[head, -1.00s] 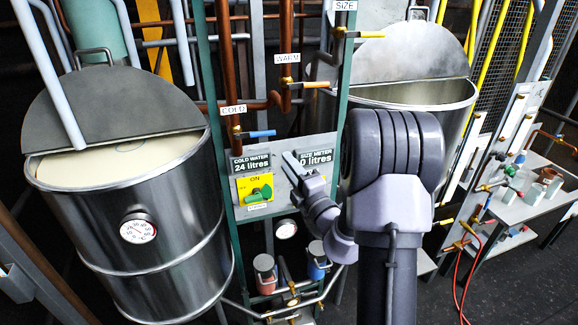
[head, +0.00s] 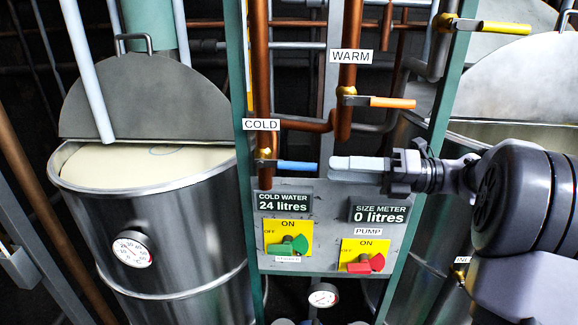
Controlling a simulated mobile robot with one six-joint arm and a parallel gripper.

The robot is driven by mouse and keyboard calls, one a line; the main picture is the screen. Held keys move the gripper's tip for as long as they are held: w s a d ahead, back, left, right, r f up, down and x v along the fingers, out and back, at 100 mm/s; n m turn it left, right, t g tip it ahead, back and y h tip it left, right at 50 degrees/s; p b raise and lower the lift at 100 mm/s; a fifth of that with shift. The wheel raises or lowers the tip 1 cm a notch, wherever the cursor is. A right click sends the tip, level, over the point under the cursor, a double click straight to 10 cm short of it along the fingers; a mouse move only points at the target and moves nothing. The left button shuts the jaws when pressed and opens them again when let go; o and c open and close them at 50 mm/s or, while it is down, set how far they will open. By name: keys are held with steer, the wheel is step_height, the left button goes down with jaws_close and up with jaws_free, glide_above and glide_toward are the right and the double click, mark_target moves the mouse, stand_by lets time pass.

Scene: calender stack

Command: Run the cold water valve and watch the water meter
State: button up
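The cold valve has a blue lever (head: 298,167) that lies horizontal, pointing right from a brass body on a copper pipe below the COLD label (head: 261,124). The cold water meter (head: 284,202) on the grey panel reads 24 litres. Below it, a green switch knob (head: 288,244) sits on a yellow ON/OFF plate. My gripper (head: 333,164) points left, with its pale fingers at about the lever's height and a small gap in the picture between their tips and the lever's end. I cannot tell whether the fingers are open or shut.
The size meter (head: 379,212) reads 0 litres, above a red PUMP knob (head: 365,263). An orange WARM lever (head: 392,102) is above my gripper. Green posts (head: 242,100) frame the panel. A steel vat (head: 165,235) with a dial stands left, holding pale liquid.

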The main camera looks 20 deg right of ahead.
mark_target(274, 163)
steer(key=x, duration=1)
steer(key=shift+w+a+f, duration=0.1)
steer(key=shift+w+a, duration=0.25)
steer(key=shift+w, duration=0.05)
jaws_close()
stand_by(0.7)
